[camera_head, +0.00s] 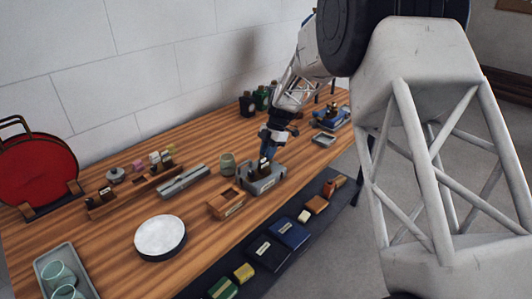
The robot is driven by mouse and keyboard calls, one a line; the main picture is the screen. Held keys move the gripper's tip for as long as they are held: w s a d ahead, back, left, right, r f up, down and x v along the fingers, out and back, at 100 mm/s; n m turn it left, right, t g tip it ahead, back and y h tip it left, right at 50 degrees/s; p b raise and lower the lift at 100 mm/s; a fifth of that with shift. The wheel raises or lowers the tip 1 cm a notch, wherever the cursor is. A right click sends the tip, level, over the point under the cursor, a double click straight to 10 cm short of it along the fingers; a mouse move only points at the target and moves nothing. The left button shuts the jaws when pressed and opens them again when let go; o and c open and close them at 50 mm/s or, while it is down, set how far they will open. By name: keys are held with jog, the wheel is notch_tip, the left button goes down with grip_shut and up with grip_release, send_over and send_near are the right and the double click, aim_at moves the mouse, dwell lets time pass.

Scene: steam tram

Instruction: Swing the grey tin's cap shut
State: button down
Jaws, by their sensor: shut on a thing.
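The grey tin (262,186) stands on the wooden table, right of the middle of the view. A dark upright piece with a pale label shows at its top, and I cannot make out the outline of its cap. My gripper (266,154) points down from above and behind, its fingertips at the tin's upper part. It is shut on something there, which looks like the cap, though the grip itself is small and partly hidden. I cannot tell the cap's exact angle.
An orange-brown box (226,204) stands close left of the tin, with a green-grey cup (228,164) behind. A long grey case (184,182) and a round white-topped tin (160,238) lie further left. A dark strip (330,205) with books and blocks runs along the front.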

jog(key=shift+w+d+n+g, duration=0.1)
jog(key=shift+n+g, duration=0.2)
jog(key=shift+n, duration=0.3)
jog(key=c, duration=1)
grip_release()
jog(key=v, duration=0.7)
jog(key=shift+r, duration=0.4)
